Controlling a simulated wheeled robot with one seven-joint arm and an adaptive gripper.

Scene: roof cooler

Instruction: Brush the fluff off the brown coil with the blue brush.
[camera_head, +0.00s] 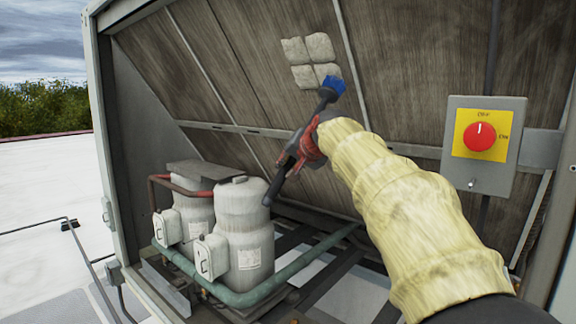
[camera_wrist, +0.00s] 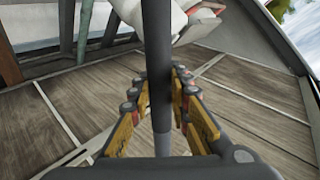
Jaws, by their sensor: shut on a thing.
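The brown coil (camera_head: 260,50) is a large slanted panel inside the open unit. Several pale, squarish fluff patches (camera_head: 295,50) sit together on its upper part. The blue brush (camera_head: 332,84) has blue bristles and a long dark handle. Its bristles are at the lower right fluff patch; I cannot tell if they touch it. My gripper (camera_head: 303,147), red and dark, is shut on the handle, with the bristles up and the handle's end down to the left. In the wrist view the dark handle (camera_wrist: 157,60) runs upright between the fingers, with brown coil slats (camera_wrist: 250,95) behind.
Two pale grey tanks (camera_head: 245,230) stand below left, with a green pipe (camera_head: 250,297) in front and a red pipe (camera_head: 190,189). A grey switch box (camera_head: 487,182) with a red knob (camera_head: 480,137) is at right. White roof lies open at left.

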